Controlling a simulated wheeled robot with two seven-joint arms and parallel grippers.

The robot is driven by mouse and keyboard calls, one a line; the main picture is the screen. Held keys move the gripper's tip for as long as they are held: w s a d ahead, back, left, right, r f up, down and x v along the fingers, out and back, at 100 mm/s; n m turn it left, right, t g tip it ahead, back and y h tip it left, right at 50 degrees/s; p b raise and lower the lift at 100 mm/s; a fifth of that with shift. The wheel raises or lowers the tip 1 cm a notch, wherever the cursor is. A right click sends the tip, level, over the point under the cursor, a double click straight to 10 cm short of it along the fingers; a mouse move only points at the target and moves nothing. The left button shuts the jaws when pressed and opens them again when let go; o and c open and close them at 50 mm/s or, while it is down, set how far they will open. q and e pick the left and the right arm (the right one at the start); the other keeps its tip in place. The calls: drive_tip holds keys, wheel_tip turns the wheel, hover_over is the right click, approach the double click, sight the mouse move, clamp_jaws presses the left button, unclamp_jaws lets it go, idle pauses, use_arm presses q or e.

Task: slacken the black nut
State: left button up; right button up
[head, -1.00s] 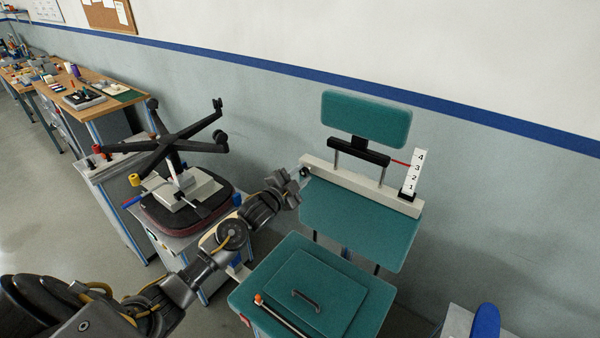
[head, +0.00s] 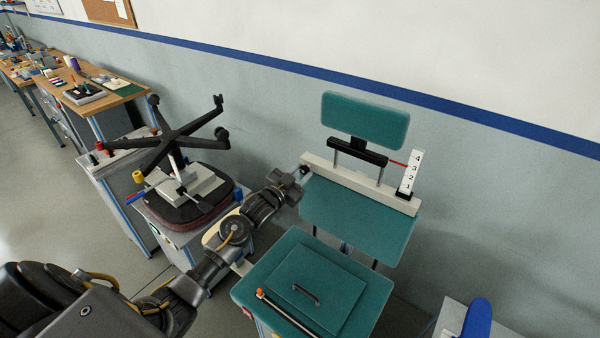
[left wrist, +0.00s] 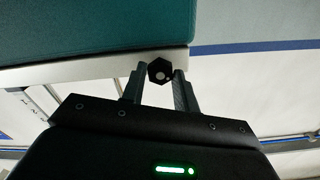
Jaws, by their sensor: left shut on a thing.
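The black nut (head: 304,169) is at the left end of the cream crossbar (head: 340,182) behind the teal seat. In the head view the fingertips partly hide the nut. My right gripper is in neither view.
A teal backrest (head: 365,121) stands on posts above the crossbar. A white number scale (head: 411,172) with a red pointer is at its right end. A teal-topped cart (head: 260,285) with a rod stands in front. An upturned chair base (head: 172,140) is at left.

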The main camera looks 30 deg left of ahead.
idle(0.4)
use_arm(q)
drive_tip(key=o, duration=1)
drive_tip(key=shift+s+a+b, duration=0.25)
drive_tip(key=shift+s+b, duration=0.35)
drive_tip(key=shift+s, duration=1.2)
drive_tip(key=shift+s+a+b, duration=0.25)
drive_tip(key=shift+s+b, duration=0.35)
drive_tip(key=shift+s, duration=1.15)
drive_tip(key=shift+s+a+b, duration=0.25)
drive_tip(key=shift+s+b, duration=0.35)
drive_tip(key=shift+s, duration=1.2)
drive_tip(key=shift+f, duration=0.1)
